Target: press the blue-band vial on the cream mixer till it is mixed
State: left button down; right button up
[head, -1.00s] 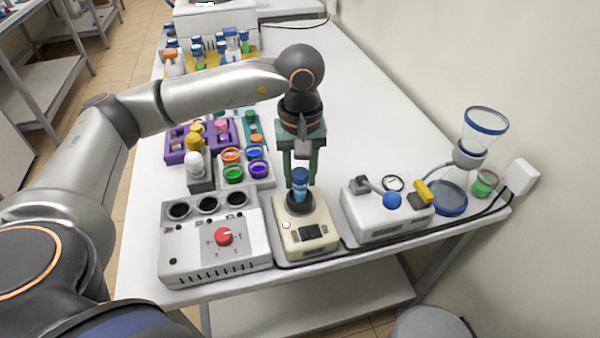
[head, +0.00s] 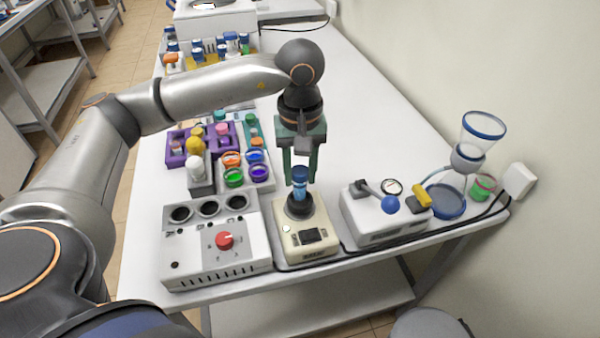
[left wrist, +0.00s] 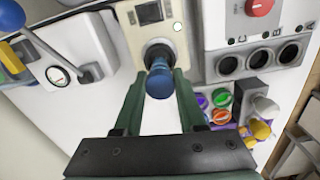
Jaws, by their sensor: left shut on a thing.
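The cream mixer (head: 318,248) stands near the table's front edge, with a dark round cup on top. The blue-band vial (head: 300,182) stands upright over that cup, its lower end at the cup; the contact itself is too small to tell. My left gripper (head: 300,178) comes down from above and is shut on the vial's upper part. In the left wrist view the vial's blue cap (left wrist: 159,82) shows between the green fingers, with the mixer (left wrist: 152,22) beyond it. My right gripper is not in view.
A white block with three dark wells and a red knob (head: 224,240) stands left of the mixer. A white device with a blue-ball lever (head: 385,218) stands right. Colored cups and purple racks (head: 176,158) lie behind. The table's back right is clear.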

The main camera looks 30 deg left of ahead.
pick_arm(q)
jog(key=shift+r+p, duration=0.7)
jog(key=shift+r, duration=0.75)
jog(key=shift+r+p, duration=0.35)
jog(key=shift+r, duration=0.3)
dwell(0.4)
